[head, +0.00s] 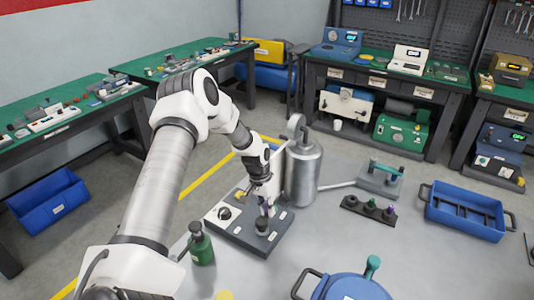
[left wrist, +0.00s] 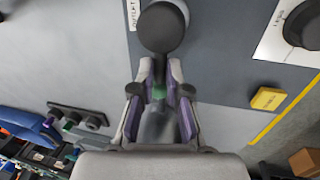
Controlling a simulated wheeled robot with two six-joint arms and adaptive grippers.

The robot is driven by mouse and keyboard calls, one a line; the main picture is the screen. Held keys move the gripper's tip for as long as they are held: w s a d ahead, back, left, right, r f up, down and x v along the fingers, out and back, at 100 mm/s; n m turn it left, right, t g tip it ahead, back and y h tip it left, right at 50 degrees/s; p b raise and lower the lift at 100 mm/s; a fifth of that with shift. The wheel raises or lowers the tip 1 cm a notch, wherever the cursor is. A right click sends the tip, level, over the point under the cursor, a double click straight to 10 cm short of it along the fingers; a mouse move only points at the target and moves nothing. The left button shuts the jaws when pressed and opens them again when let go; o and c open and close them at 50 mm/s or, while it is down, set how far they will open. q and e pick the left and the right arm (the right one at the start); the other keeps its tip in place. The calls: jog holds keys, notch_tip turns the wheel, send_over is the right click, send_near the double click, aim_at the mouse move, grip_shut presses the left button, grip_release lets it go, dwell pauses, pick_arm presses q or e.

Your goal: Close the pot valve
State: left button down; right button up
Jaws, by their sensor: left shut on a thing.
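My left gripper (head: 266,206) reaches down over a grey board (head: 250,238) on the light worktop. Its fingers (left wrist: 159,78) are shut on a slim part, greenish near the tips, that is mostly hidden between them. A dark round-topped fitting (left wrist: 163,27) stands just past the fingertips; it also shows on the board in the head view (head: 262,228). I cannot tell whether the gripped part is joined to this fitting. A blue pot (head: 352,287) with a teal knob (head: 373,264) on top is partly cut off at the bottom edge. My right gripper is not in view.
A silver tank (head: 303,170) stands right behind the board. A green bottle (head: 201,246) stands close to its left, by my arm. A dark block with small fittings (head: 368,209) and a blue tray (head: 464,212) lie to the right.

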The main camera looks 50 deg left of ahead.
pick_arm(q)
jog(key=shift+s+d+f, duration=0.15)
jog(key=shift+s+f, duration=0.05)
jog(key=shift+s, duration=0.05)
jog(key=c, duration=1.2)
grip_release()
jog(key=shift+c, duration=0.2)
jog(key=shift+o, duration=0.3)
jog(key=shift+w, duration=0.25)
notch_tip(320, 180, up, 12)
jog(key=a, duration=0.2)
jog(key=shift+s+a+f, duration=0.15)
jog(key=shift+s, duration=0.05)
